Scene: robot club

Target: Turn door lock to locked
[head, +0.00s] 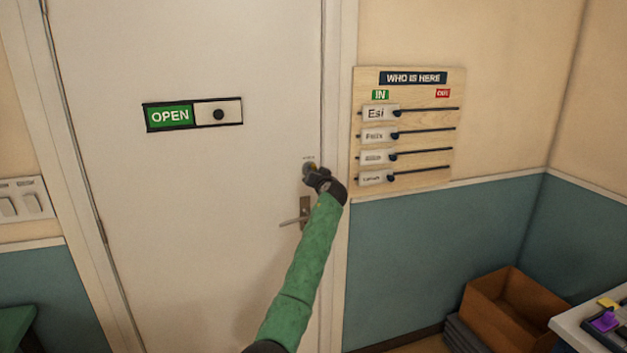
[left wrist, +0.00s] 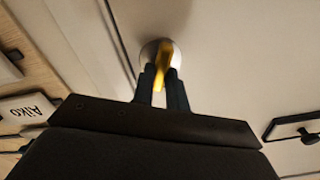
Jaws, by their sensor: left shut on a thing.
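The white door (head: 210,220) fills the left half of the head view. Its lock is a small brass-yellow thumb-turn (left wrist: 165,60) on a round silver plate (left wrist: 150,50), set above the door handle (head: 303,214). My left gripper (head: 311,172) reaches up to the lock and hides most of it in the head view. In the left wrist view my left gripper (left wrist: 161,82) is shut on the thumb-turn, with one finger on each side. The turn looks nearly upright in that picture, slightly tilted. The small marking above the lock is unreadable. My right gripper is not in view.
A slide sign (head: 193,115) on the door reads OPEN. A wooden "Who is here" board (head: 430,150) with name sliders hangs right of the door frame. A brown box (head: 515,305) and a table corner (head: 590,325) stand lower right. Light switches (head: 22,203) are far left.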

